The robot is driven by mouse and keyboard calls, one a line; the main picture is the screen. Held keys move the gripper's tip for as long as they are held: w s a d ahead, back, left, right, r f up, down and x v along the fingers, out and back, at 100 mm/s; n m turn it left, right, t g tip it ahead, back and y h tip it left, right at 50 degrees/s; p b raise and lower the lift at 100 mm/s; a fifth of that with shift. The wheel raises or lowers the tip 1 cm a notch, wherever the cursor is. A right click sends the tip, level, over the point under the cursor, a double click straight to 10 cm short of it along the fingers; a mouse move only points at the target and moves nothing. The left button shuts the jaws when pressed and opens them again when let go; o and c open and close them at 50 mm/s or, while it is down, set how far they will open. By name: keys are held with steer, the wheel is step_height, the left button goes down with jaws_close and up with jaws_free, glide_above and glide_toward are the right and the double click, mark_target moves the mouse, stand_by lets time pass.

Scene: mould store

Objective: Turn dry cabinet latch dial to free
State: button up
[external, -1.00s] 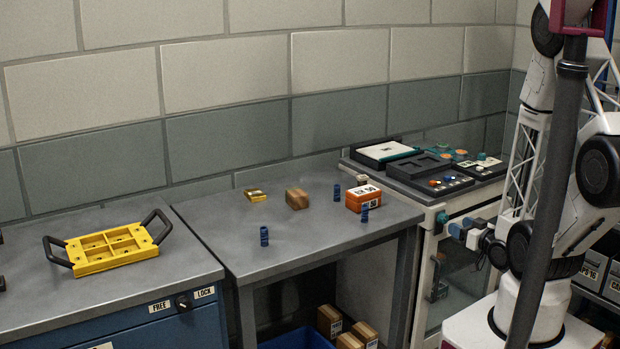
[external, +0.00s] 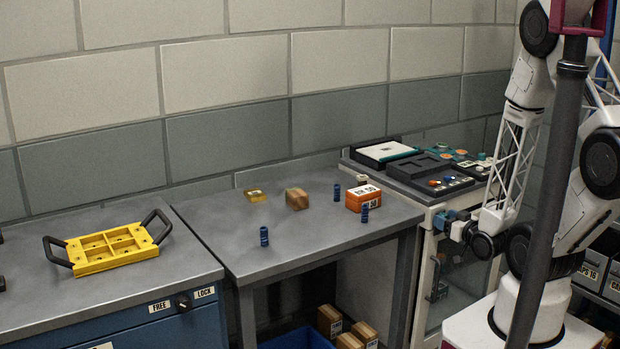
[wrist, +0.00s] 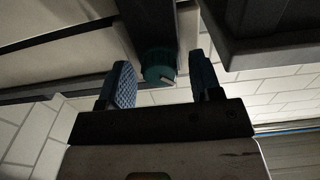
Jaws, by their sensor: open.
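The dry cabinet (external: 407,285) is the pale, glass-doored unit at the right of the external view. Its latch dial (external: 441,218) is a small teal knob near the top of the front frame. In the wrist view the dial (wrist: 158,66) has ridged sides and a pale mark on its face. My gripper (wrist: 160,60) is open, with one blue finger on either side of the dial. I see gaps between dial and fingers. In the external view my gripper (external: 453,228) is at the cabinet front, close to the dial; the dial's setting is too small to read.
A dark door handle (external: 434,280) hangs below the dial. A blue cabinet at left has another dial (external: 183,302) between FREE and LOCK labels. A dark post (external: 545,190) crosses the external view before my arm.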

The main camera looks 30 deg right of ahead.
steer(key=c, duration=0.9)
steer(key=shift+c, duration=0.2)
steer(key=shift+m, duration=0.3)
steer(key=shift+d+f+m, duration=0.1)
steer(key=shift+m, duration=3.95)
steer(key=shift+d+f+m, duration=0.1)
steer(key=shift+m, duration=3.95)
